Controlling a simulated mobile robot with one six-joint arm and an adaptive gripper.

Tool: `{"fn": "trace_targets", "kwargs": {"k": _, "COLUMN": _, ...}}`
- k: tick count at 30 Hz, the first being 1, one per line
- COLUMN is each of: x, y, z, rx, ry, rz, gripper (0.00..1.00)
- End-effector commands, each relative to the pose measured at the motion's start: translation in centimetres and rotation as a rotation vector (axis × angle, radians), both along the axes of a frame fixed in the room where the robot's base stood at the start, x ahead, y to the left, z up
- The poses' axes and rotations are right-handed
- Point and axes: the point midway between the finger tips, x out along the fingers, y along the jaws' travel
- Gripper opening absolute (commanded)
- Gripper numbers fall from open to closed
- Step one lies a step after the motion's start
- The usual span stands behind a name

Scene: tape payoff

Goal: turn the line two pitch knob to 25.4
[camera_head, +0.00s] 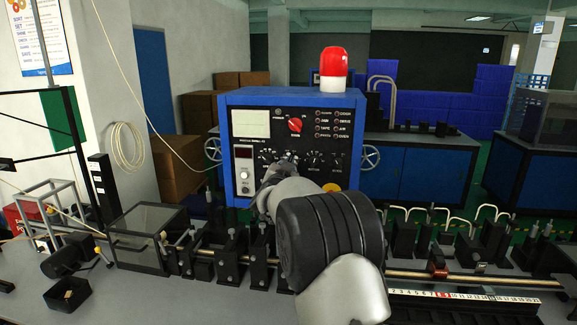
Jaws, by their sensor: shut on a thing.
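The blue control box (229,99) stands at the back of the bench with a black front panel. A row of small dark knobs (313,158) runs across the panel's lower middle. The labels are too small to read, so I cannot tell which is the line two pitch knob. My gripper (280,168) is at the left part of this row, against the panel, shut on a knob there. My own wrist and arm hide most of the gripper, the held knob and its pointer. The knob's setting cannot be read.
A red and white beacon (334,68) stands on the box. The panel also has a red rotary switch (295,125), a pale display (250,123) and indicator lights. Guide blocks (229,262), a rail (480,280) and a ruler (470,296) lie along the bench in front.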

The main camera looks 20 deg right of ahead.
Motion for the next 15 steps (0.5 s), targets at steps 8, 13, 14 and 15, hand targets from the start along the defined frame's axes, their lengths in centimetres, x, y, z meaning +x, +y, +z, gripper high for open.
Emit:
{"fn": "trace_targets", "kwargs": {"k": 8, "x": 0.01, "y": 0.01, "z": -0.01, "rx": 0.000, "ry": 0.001, "rz": 0.000, "gripper": 0.15}}
{"fn": "trace_targets", "kwargs": {"k": 13, "x": 0.01, "y": 0.01, "z": -0.01, "rx": -0.001, "ry": 0.001, "rz": 0.000, "gripper": 0.26}}
{"fn": "trace_targets", "kwargs": {"k": 14, "x": 0.01, "y": 0.01, "z": -0.01, "rx": -0.001, "ry": 0.001, "rz": 0.000, "gripper": 0.28}}
{"fn": "trace_targets", "kwargs": {"k": 15, "x": 0.01, "y": 0.01, "z": -0.01, "rx": -0.001, "ry": 0.001, "rz": 0.000, "gripper": 0.30}}
